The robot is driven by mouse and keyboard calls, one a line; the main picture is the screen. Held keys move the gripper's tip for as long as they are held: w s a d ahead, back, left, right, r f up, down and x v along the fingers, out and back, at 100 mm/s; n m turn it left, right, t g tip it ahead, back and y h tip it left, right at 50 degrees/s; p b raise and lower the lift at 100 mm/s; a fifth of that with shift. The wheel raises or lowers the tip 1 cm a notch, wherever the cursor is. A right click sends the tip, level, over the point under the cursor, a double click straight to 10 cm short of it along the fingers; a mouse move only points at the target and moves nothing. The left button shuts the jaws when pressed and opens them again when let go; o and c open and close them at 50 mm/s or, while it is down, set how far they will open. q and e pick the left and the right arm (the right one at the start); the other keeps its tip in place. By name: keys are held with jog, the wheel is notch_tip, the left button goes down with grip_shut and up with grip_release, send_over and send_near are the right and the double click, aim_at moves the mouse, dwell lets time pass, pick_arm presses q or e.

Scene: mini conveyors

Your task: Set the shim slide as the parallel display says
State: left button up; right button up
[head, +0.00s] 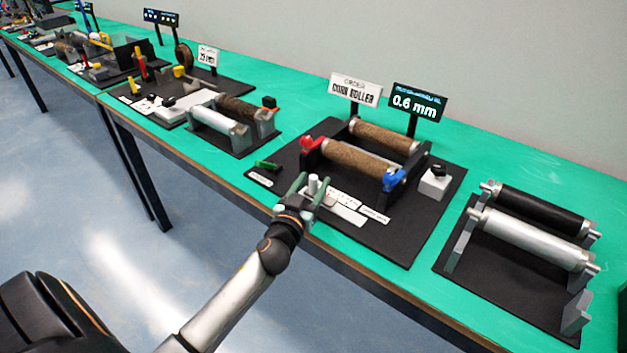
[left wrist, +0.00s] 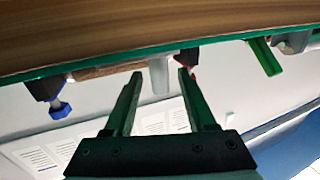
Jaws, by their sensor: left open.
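The parallel display (head: 416,106), a black sign at the back of the middle station, reads "0.6 mm". In front of the cork rollers (head: 362,160) stands a short pale post (head: 313,182), which seems to be the slide's knob; its scale is too small to read. My left gripper (head: 310,186) is open, with its green fingers on either side of the post in the head view. The left wrist view shows the pale post (left wrist: 158,75) between and beyond the fingertips (left wrist: 158,82). I cannot tell whether they touch it. My right gripper is out of view.
A grey block with a black knob (head: 434,182) stands right, a green piece (head: 267,165) left. White labels (head: 374,215) lie in front. Another roller stand (head: 530,240) is at right.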

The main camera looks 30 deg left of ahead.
pick_arm(q)
jog(key=shift+w+a, duration=0.1)
jog(key=shift+w, duration=0.35)
grip_shut()
dwell(1.2)
